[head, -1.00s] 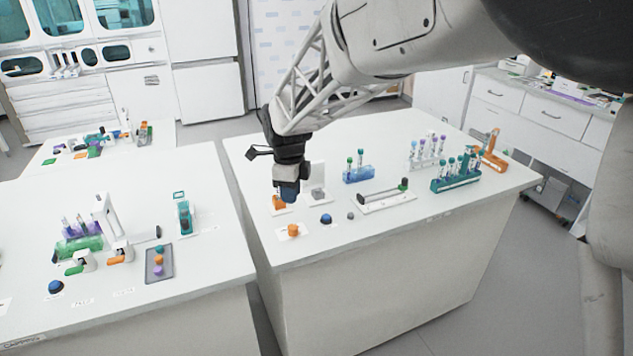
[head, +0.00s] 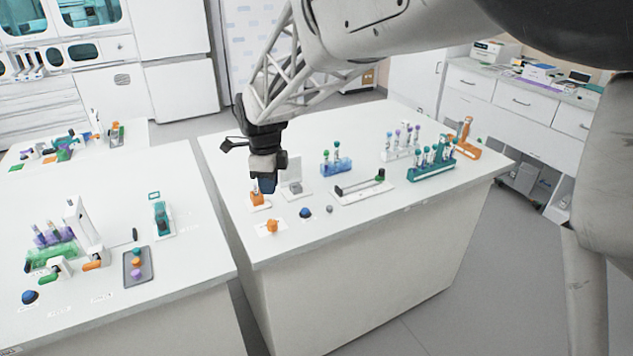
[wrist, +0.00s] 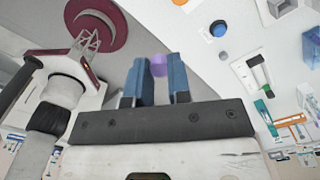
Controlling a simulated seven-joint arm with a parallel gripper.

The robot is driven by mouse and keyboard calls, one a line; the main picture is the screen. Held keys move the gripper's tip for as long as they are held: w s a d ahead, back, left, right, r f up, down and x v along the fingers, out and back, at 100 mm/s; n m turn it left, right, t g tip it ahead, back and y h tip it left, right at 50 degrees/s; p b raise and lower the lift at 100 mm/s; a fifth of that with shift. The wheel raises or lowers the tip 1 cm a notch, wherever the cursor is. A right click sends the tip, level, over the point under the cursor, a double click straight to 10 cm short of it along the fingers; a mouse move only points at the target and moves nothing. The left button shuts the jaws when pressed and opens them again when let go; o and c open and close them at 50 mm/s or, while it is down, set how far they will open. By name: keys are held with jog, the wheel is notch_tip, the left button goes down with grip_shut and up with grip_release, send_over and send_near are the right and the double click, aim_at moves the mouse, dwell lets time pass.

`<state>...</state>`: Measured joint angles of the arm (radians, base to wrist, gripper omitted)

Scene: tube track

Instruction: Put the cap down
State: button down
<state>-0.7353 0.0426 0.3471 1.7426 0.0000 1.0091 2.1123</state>
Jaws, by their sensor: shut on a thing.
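The cap shows partly between the fingers and is not visible in the head view. In the wrist view the grey floor and the table edge lie behind it.
Near my gripper are an orange holder (head: 258,199), a white stand (head: 293,172), an orange piece (head: 272,226) and a blue button (head: 305,212). Tube racks (head: 432,168) stand farther right. The left table holds a grey tray (head: 149,266) with coloured caps. The right table's front strip is clear.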

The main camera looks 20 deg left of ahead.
jog(key=s+d+f+n, duration=0.2)
jog(key=s+d+f, duration=0.1)
jog(key=d+f, duration=0.2)
jog(key=s+d+f+n, duration=0.1)
jog(key=s+d+f, duration=0.3)
jog(key=d, duration=0.5)
jog(key=shift+s+f+n, duration=0.3)
jog(key=shift+f+n, duration=0.1)
jog(key=shift+f, duration=0.2)
send_over(298, 229)
jog(key=shift+f, duration=0.75)
jog(key=shift+f, duration=0.1)
jog(key=shift+f, duration=1.65)
jog(key=shift+s+f, duration=0.1)
jog(key=shift+f, duration=0.05)
jog(key=c, duration=1.1)
grip_release()
jog(key=shift+o, duration=0.2)
